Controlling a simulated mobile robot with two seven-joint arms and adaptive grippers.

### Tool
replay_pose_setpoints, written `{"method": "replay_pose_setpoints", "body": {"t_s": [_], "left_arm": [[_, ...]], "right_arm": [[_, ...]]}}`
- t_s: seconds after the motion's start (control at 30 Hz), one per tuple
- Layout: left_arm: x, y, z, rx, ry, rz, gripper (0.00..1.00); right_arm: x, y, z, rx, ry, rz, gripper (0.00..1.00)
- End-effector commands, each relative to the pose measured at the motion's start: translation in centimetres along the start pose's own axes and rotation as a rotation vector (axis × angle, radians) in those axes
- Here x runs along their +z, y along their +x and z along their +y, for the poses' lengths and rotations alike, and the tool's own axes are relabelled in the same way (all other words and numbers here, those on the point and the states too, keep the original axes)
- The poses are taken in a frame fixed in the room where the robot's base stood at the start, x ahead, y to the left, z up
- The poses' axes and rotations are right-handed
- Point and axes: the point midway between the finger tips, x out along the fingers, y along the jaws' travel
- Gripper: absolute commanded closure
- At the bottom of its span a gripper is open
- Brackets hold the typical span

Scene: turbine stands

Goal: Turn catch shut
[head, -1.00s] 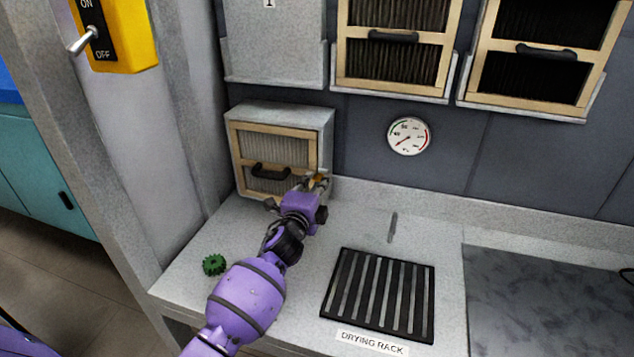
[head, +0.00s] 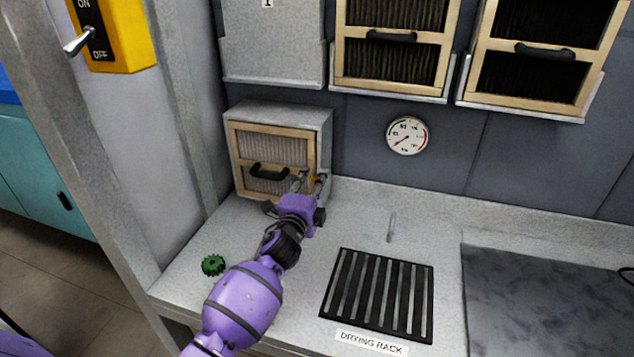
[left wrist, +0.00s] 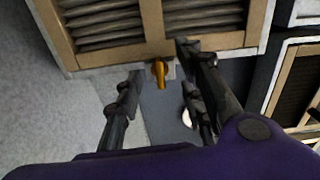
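The catch is a small orange lever (left wrist: 160,72) at the lower edge of a wood-framed filter panel (left wrist: 120,28). In the head view it shows as a small orange spot (head: 316,179) at the lower right of the grey filter box (head: 285,112), partly hidden by my fingers. In the left wrist view it points down towards my gripper. My left gripper (left wrist: 160,85) is open, with fingers on either side of the catch and a visible gap. It also shows in the head view (head: 311,182). My right gripper is not in view.
A black drying rack (head: 378,295) lies on the counter to the right of my arm, and a green gear (head: 213,265) to its left. A dial gauge (head: 407,136) and more filter boxes are on the wall. A yellow switch box (head: 125,35) is at upper left.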

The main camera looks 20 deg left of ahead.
Motion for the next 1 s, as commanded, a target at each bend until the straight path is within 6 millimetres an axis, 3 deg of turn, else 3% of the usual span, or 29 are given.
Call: {"method": "replay_pose_setpoints", "body": {"t_s": [0.5,1.0], "left_arm": [[0.0,-3.9,0.1,0.001,0.000,0.001,0.64],[0.0,-4.1,0.1,0.001,0.000,0.001,0.64]], "right_arm": [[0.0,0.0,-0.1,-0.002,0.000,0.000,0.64],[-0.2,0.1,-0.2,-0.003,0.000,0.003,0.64]]}}
